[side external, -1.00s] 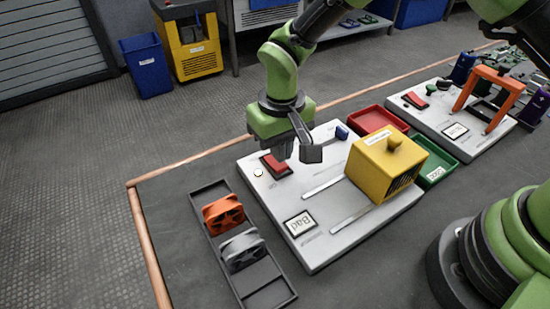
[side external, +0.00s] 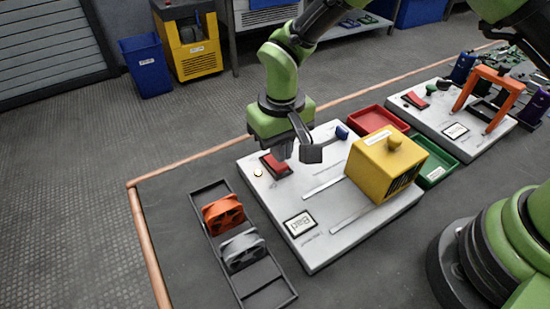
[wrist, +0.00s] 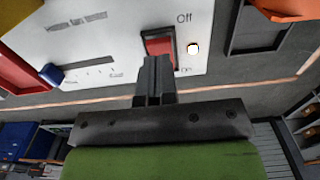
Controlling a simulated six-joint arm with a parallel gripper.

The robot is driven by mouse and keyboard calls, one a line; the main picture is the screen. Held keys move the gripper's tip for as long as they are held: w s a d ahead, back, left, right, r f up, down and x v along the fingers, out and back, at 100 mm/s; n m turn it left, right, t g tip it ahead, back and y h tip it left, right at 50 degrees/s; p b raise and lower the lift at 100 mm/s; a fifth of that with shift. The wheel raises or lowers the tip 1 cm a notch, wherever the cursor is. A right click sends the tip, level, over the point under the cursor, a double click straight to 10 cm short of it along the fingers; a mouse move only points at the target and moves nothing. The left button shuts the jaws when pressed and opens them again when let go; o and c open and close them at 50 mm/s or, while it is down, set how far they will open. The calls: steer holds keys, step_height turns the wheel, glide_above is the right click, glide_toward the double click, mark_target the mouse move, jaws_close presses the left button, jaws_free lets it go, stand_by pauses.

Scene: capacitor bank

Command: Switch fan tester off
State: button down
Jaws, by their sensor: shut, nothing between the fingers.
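The fan tester is a pale board (side external: 312,252) with a yellow box (side external: 388,165) on it. Its red rocker switch (side external: 277,165) sits near the far left corner and also shows in the wrist view (wrist: 158,46), where the label "Off" is beyond it and "On" is at its near end. A small round light (side external: 258,173) beside the switch looks pale with a warm tint. My gripper (wrist: 154,62) is shut and empty, its fingertips at the "On" end of the switch. I cannot tell whether they touch it. A small display (side external: 300,223) reads "Bad".
A blue slider knob (side external: 341,132) is on the board's far edge. A tray (side external: 262,296) with an orange fan (side external: 222,213) and a grey fan (side external: 243,249) lies to the left. Red (side external: 376,119) and green (side external: 437,171) bins stand behind the yellow box.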

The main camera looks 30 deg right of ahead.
steer(key=shift+f, duration=1.3)
stand_by(0.4)
steer(key=shift+r, duration=3.55)
